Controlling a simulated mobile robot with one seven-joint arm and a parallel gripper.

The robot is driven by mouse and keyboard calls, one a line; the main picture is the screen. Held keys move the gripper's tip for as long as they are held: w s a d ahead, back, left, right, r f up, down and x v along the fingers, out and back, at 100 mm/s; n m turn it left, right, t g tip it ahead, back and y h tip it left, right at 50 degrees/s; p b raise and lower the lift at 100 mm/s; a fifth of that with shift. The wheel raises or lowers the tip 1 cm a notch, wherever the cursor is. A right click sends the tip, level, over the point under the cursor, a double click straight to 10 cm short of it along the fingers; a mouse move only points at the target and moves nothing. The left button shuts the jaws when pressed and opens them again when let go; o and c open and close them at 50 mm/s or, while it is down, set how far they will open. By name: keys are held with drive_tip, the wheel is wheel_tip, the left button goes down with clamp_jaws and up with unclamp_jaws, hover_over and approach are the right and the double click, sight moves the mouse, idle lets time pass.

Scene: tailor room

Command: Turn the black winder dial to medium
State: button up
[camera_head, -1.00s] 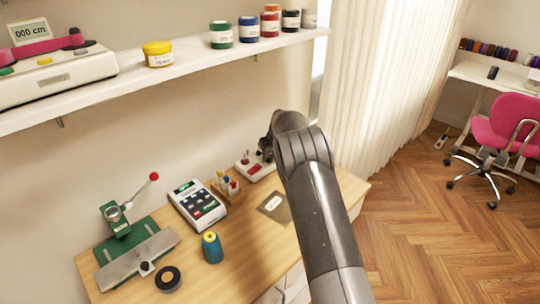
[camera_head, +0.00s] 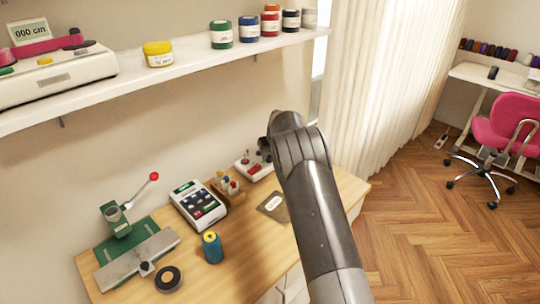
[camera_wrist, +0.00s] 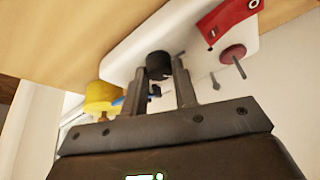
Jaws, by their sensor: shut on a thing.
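The bobbin winder (camera_head: 254,167) is a small white device with red parts at the back of the desk, partly hidden by my arm. In the wrist view its white body (camera_wrist: 130,58) carries a black dial (camera_wrist: 158,62), a red piece (camera_wrist: 228,18) and a red disc with a thin pin (camera_wrist: 233,55). My gripper (camera_wrist: 160,75) is shut on the black dial, with a finger on either side of it. The dial's markings are not readable. In the head view my gripper (camera_head: 266,148) is mostly hidden behind my arm.
Next to the winder stand a rack of small spools (camera_head: 229,187) and a white keypad device (camera_head: 200,205). A shelf (camera_head: 190,62) runs above the desk; a curtain hangs right.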

drive_tip(key=shift+s+a+m+t+h, duration=0.1)
drive_tip(key=shift+m+h, duration=0.35)
drive_tip(key=shift+m, duration=0.6)
drive_tip(key=shift+w+a+m+t+h, duration=0.1)
drive_tip(key=shift+m+h, duration=0.3)
drive_tip(key=shift+m, duration=0.7)
drive_tip(key=shift+s+m+t+h, duration=0.1)
drive_tip(key=shift+m+h, duration=0.35)
drive_tip(key=shift+m, duration=0.6)
drive_tip(key=o, duration=0.7)
drive_tip(key=v, duration=1)
drive_tip(key=shift+r, duration=0.4)
drive_tip(key=shift+s, duration=0.15)
